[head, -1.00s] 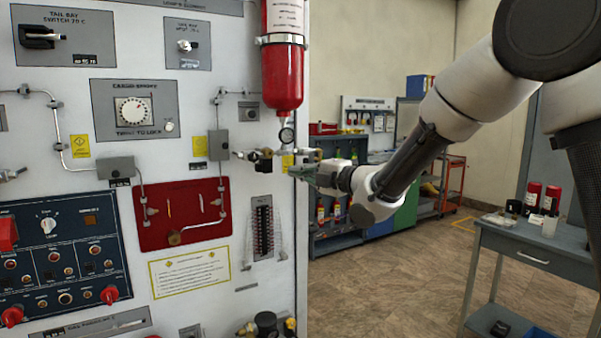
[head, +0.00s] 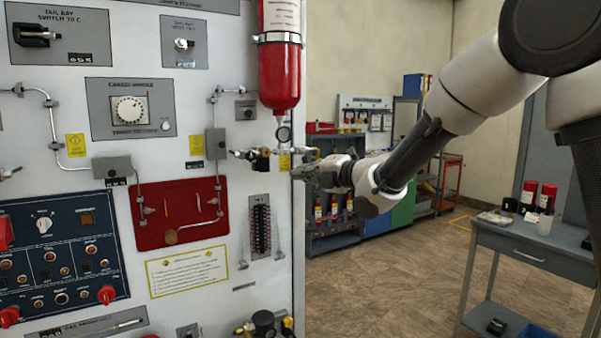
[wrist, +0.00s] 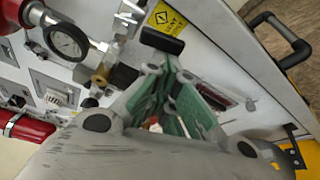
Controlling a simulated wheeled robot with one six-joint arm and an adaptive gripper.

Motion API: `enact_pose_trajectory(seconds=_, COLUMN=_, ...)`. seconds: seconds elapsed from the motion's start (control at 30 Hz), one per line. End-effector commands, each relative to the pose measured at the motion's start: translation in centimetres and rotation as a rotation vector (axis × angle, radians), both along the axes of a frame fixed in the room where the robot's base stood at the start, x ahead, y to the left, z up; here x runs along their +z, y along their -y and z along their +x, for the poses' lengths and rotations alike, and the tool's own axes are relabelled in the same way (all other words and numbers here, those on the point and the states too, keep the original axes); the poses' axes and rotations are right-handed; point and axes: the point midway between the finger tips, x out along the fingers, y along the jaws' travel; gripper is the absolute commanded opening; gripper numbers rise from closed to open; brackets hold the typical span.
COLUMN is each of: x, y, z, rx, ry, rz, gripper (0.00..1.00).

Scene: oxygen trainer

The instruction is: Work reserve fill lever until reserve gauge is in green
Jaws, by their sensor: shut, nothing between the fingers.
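A round white gauge (wrist: 68,43) on a brass fitting (wrist: 100,78) shows at the upper left of the wrist view. In the head view the small gauge (head: 284,134) hangs under a red bottle (head: 281,75) at the panel's right edge. Its dial is too small or blurred to read. A black bar handle (wrist: 162,40), perhaps the fill lever, lies just beyond my gripper (wrist: 165,75) in the wrist view. My gripper is shut and empty, its green-padded fingers together. In the head view my gripper (head: 300,172) is right of the valve fittings (head: 260,157); I cannot tell whether it touches anything.
The white panel (head: 235,300) carries switches, pipes and a red plate (head: 180,232). A grey cart (head: 530,245) with red cans stands at the right. Shelves (head: 335,240) stand behind. The floor between panel and cart is clear. A black grab handle (wrist: 285,38) edges the panel.

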Motion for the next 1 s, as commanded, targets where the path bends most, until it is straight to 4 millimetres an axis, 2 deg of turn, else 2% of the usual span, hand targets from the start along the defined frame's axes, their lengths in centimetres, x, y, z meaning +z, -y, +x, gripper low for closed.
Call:
enact_pose_trajectory(seconds=0.3, x=-0.14, y=0.83, z=0.55, rx=-0.001, ry=0.108, rz=-0.158, gripper=0.0)
enact_pose_trajectory(seconds=1.0, x=-0.17, y=1.11, z=0.76, rx=-0.001, ry=0.104, rz=-0.153, gripper=0.0)
